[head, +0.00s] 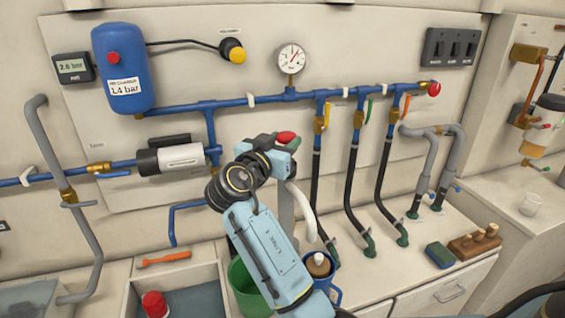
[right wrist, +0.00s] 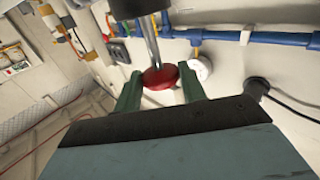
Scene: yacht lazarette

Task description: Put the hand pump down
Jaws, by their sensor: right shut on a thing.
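My right gripper (head: 280,143) reaches up from the bottom middle of the head view and is shut on the hand pump. The pump's red end (head: 286,137) shows at the fingertips, and a grey tube-like part (head: 286,208) hangs below, partly hidden by my arm. My left gripper is not in view.
A white hose (head: 302,210) curves beside my arm. A green bucket (head: 243,288) and a blue container (head: 320,272) stand near my forearm. A green sponge (head: 440,254) and a wooden block with pegs (head: 475,241) lie on the counter at right. Blue pipes (head: 270,98) line the wall.

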